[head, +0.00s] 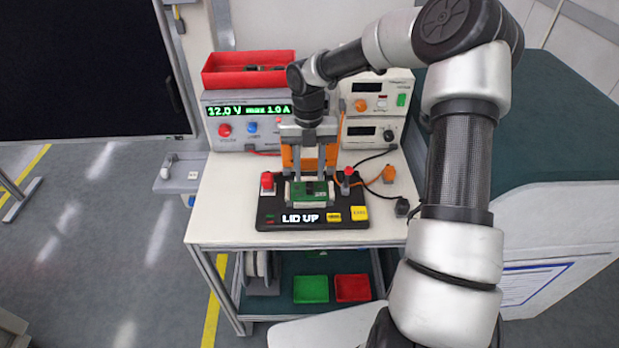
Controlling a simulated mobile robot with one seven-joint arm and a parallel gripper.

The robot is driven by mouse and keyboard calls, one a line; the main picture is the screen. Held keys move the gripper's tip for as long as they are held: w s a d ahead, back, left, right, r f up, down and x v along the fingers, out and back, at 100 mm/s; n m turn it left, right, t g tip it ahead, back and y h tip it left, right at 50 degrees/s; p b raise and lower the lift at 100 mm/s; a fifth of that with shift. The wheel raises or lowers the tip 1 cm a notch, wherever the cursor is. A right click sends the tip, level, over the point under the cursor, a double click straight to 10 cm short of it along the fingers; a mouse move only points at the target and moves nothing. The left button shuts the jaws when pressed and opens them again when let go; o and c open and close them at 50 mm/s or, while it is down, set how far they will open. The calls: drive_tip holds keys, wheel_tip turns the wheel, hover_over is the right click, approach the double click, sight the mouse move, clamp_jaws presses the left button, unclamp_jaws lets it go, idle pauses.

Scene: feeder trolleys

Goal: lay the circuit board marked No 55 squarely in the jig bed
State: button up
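A green circuit board (309,190) lies at the jig bed, in the middle of the black jig base (269,216) on the white bench. Its number is too small to read, and I cannot tell whether it sits fully flat and square. The jig's display reads LID UP. My gripper (310,176) points down from above, with two pale fingers apart and their tips close over the board. I cannot tell whether the fingers touch or hold the board. The orange part (287,157) behind the fingers appears to be the raised lid, partly hidden by my gripper.
A power supply (222,108) reading 12.0 V stands at the back left, with a red bin (223,71) on top. More instruments (394,90) stand at the back right, with cables nearby. A red knob (267,181) flanks the bed. Green (310,289) and red (352,288) trays sit below.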

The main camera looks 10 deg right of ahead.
wheel_tip(320, 180, up, 9)
drive_tip(key=shift+w, duration=0.45)
